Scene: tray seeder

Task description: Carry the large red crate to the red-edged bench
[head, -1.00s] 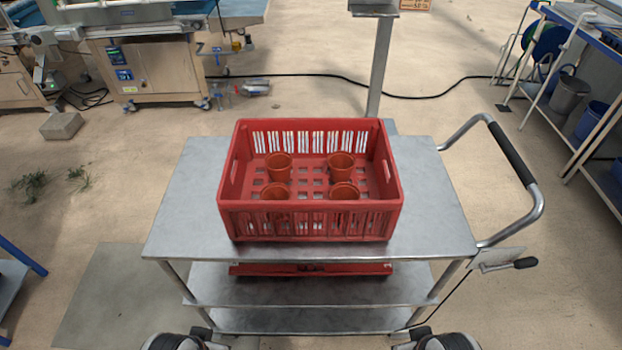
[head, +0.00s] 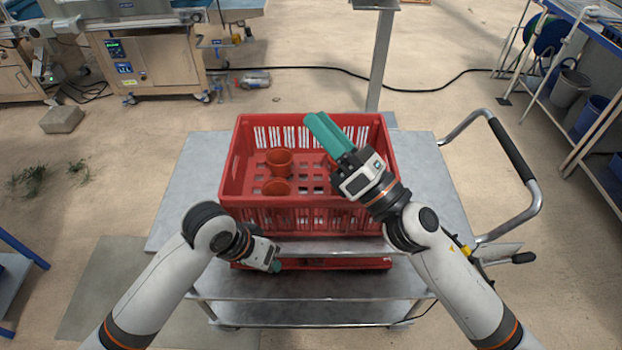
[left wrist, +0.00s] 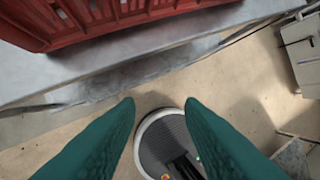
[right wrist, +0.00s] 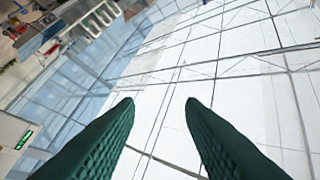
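The large red crate (head: 300,212) stands upright on the top deck of a metal trolley, with orange pots (head: 279,162) inside. Its near wall also shows in the left wrist view (left wrist: 110,20). My right gripper (head: 322,128) is raised over the crate's right half, hiding some pots, and touches nothing that I can see. The right wrist view shows its fingers (right wrist: 159,104) apart and empty, facing the windows and roof. My left gripper (head: 275,264) is low at the crate's near side; its fingers (left wrist: 159,104) are apart and empty over the floor. No red-edged bench is in view.
The trolley top (head: 172,215) is bare on both sides of the crate. Another red crate (head: 335,263) lies on a lower shelf. The trolley's handle (head: 510,150) juts out at right. A blue-edged bench (head: 590,45) stands at far right, a machine (head: 150,60) at back left.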

